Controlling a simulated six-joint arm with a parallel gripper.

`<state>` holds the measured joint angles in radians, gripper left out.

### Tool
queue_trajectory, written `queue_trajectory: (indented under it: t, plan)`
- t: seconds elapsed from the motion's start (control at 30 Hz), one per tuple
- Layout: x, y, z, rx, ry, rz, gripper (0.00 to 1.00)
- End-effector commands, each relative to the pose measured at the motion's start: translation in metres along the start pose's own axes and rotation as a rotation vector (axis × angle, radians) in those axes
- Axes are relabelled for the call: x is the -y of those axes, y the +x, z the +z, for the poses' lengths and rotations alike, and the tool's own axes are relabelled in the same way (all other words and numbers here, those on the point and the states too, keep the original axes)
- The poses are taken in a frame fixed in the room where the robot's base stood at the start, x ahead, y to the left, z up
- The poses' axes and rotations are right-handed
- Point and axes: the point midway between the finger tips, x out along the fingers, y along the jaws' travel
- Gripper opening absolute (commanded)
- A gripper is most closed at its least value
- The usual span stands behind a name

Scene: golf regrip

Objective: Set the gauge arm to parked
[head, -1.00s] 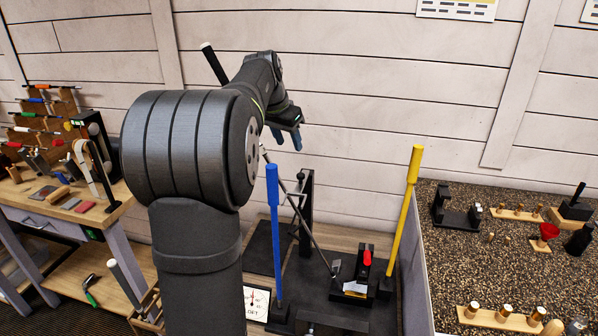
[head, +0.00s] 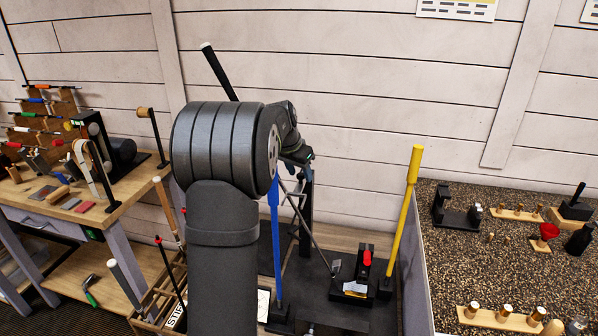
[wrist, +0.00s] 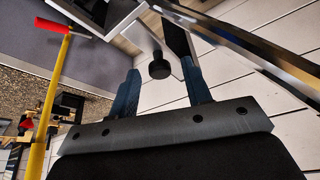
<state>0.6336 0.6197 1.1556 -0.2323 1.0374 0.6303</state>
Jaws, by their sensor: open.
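I cannot clearly single out the gauge arm. A white gauge card (head: 263,304) shows at the base of the fixture in the head view, mostly hidden behind my arm. In the wrist view a black round knob (wrist: 159,68) on a pale plate (wrist: 143,40) lies beyond and between my fingertips; I cannot tell whether it belongs to the gauge arm. My gripper (wrist: 160,82) is open, its two blue fingers apart with nothing visibly held between them. In the head view my gripper is beside the top of the blue post (head: 275,235), mostly hidden by my arm.
A slanted metal shaft (head: 312,238) crosses the fixture by a black upright. A black clamp with a red lever (head: 367,258) and a tall yellow post (head: 404,220) stand to the right. A dark bar (wrist: 245,45) passes close to my gripper in the wrist view.

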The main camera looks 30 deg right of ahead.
Motion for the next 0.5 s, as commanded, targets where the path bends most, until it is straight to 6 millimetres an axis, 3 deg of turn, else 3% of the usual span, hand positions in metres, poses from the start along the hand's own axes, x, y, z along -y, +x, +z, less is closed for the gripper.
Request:
queue_trajectory:
  t: [0.07,0.27,0.5]
  plan:
    - [0.0000,-0.0002,0.0000,0.000,0.000,0.000,0.41]
    - [0.0000,-0.0004,0.0000,0.000,0.000,0.000,0.01]
    - [-0.0005,-0.0006,-0.0002,0.000,-0.005,-0.002,0.00]
